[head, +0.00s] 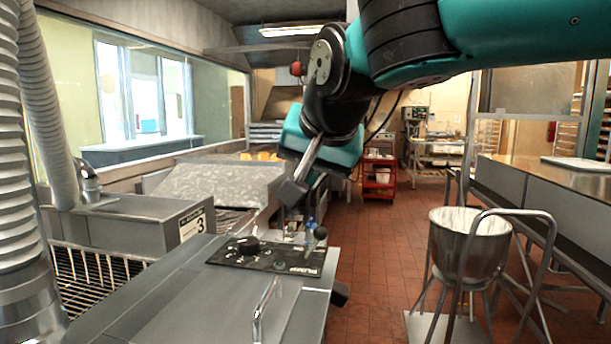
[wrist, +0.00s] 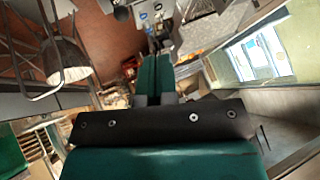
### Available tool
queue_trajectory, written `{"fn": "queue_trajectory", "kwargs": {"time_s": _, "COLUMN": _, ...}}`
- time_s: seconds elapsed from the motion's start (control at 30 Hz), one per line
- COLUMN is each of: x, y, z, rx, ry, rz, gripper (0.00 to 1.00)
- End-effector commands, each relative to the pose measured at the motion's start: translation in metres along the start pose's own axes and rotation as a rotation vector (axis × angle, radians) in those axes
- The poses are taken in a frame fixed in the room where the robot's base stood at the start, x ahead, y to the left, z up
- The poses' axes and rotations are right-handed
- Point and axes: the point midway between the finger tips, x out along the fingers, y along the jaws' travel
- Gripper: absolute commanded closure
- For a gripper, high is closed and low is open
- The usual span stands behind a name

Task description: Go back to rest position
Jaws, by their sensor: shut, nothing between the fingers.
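My gripper (head: 290,193) hangs in front of the teal and black arm in the middle of the head view, pointing down and to the left. In the picture it lies above the black control panel (head: 262,256) of a grey machine, apart from it. In the wrist view my gripper (wrist: 155,58) shows as two long fingers side by side, shut with nothing held. The panel carries a black knob (head: 247,244) and a lever with a black ball (head: 320,233).
A steel bowl (head: 468,245) on a stand is at the right, beside a long metal counter (head: 548,190). A grey box marked 3 (head: 150,222) and a ribbed hose (head: 47,105) are at the left. The red tiled floor (head: 385,250) is open between.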

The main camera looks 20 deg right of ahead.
Motion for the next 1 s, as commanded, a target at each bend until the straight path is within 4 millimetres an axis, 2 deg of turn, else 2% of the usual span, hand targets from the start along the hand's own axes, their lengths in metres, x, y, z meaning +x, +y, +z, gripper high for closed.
{"fn": "queue_trajectory", "kwargs": {"time_s": 0.2, "x": 0.001, "y": 0.000, "z": 0.001, "rx": -0.003, "ry": -0.002, "rz": 0.000, "gripper": 1.00}}
{"fn": "queue_trajectory", "kwargs": {"time_s": 0.3, "x": 0.007, "y": 0.007, "z": 0.014, "rx": -0.067, "ry": -0.044, "rz": 0.000, "gripper": 1.00}}
{"fn": "queue_trajectory", "kwargs": {"time_s": 0.37, "x": 0.014, "y": 0.017, "z": 0.034, "rx": -0.159, "ry": -0.107, "rz": -0.007, "gripper": 1.00}}
{"fn": "queue_trajectory", "kwargs": {"time_s": 0.47, "x": 0.025, "y": 0.041, "z": 0.087, "rx": -0.375, "ry": -0.273, "rz": -0.049, "gripper": 1.00}}
{"fn": "queue_trajectory", "kwargs": {"time_s": 0.5, "x": 0.026, "y": 0.051, "z": 0.112, "rx": -0.464, "ry": -0.347, "rz": -0.080, "gripper": 1.00}}
{"fn": "queue_trajectory", "kwargs": {"time_s": 0.6, "x": 0.020, "y": 0.075, "z": 0.169, "rx": -0.650, "ry": -0.515, "rz": -0.181, "gripper": 1.00}}
{"fn": "queue_trajectory", "kwargs": {"time_s": 0.7, "x": 0.008, "y": 0.091, "z": 0.214, "rx": -0.778, "ry": -0.638, "rz": -0.292, "gripper": 1.00}}
{"fn": "queue_trajectory", "kwargs": {"time_s": 0.83, "x": -0.006, "y": 0.101, "z": 0.246, "rx": -0.863, "ry": -0.722, "rz": -0.391, "gripper": 1.00}}
{"fn": "queue_trajectory", "kwargs": {"time_s": 1.0, "x": -0.008, "y": 0.101, "z": 0.250, "rx": -0.874, "ry": -0.733, "rz": -0.406, "gripper": 1.00}}
